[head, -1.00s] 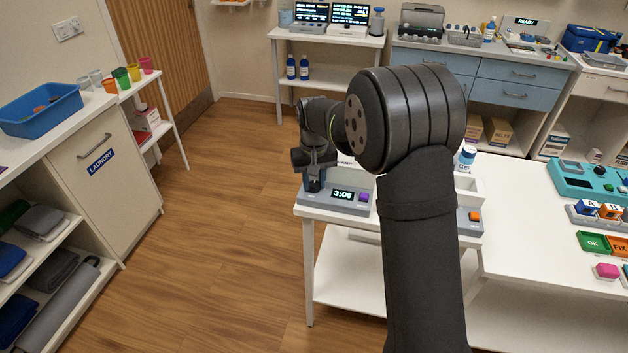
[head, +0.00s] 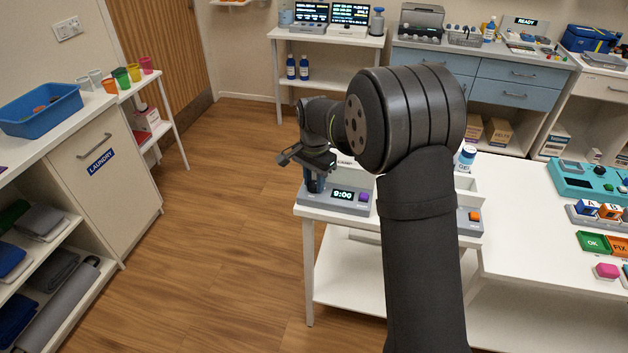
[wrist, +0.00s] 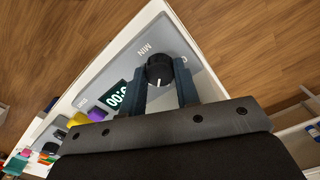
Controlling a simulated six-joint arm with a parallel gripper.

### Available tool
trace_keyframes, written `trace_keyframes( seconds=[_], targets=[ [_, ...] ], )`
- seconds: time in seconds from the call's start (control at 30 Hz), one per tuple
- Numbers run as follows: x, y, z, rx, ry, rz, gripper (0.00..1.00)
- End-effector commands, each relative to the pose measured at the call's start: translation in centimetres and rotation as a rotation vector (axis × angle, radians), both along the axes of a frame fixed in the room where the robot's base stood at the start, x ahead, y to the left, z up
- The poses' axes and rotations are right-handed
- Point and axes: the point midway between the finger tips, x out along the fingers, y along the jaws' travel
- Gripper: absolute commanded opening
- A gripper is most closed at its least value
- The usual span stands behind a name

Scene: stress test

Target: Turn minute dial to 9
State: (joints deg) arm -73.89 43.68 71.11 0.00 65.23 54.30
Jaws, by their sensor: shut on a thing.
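The minute dial (wrist: 160,68) is a black round knob with a white mark, beside the label MIN on a grey timer panel (wrist: 120,62). In the wrist view my gripper (wrist: 163,74) has one finger on each side of the knob and is shut on it. The white mark points toward my gripper's palm. In the head view my gripper (head: 314,184) reaches down onto the left end of the timer (head: 345,208), and the dial is hidden there.
A purple button (head: 364,197) is right of the display. The timer sits near the front left corner of a white table (head: 310,215). My arm hides the table's middle. An orange button (head: 475,216) is to the right.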

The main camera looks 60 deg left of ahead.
Motion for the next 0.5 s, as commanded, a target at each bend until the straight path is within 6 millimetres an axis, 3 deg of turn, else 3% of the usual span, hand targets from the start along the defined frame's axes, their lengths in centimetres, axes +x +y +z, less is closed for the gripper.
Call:
trace_keyframes(
  seconds=[0.5],
  targets=[
    [0.01,0.04,0.12,0.002,0.000,-0.311,0.06]
  ],
)
